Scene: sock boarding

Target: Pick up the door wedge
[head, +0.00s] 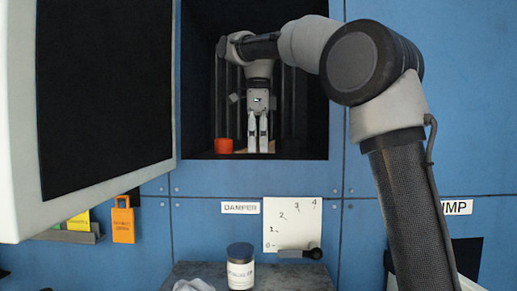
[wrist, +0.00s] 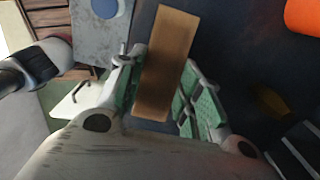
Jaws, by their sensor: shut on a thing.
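The door wedge (wrist: 167,55) is a brown wooden block seen in the wrist view, lying lengthwise between the two green-padded fingers. My gripper (wrist: 163,85) is shut on it; the left pad lies against its side, and the contact at the right pad is less clear. In the head view my gripper (head: 258,146) points down inside the dark open cabinet, its fingertips near the cabinet floor. The wedge cannot be made out clearly there. Whether it touches the floor cannot be told.
An orange-red cylinder (head: 224,146) stands left of my gripper in the cabinet (head: 322,110). The open door (head: 18,120) is at left. Below are the damper lever (head: 300,252), a lidded jar (head: 241,268) and a grey bench top (head: 300,280). A small brownish item (wrist: 272,103) lies right of the fingers.

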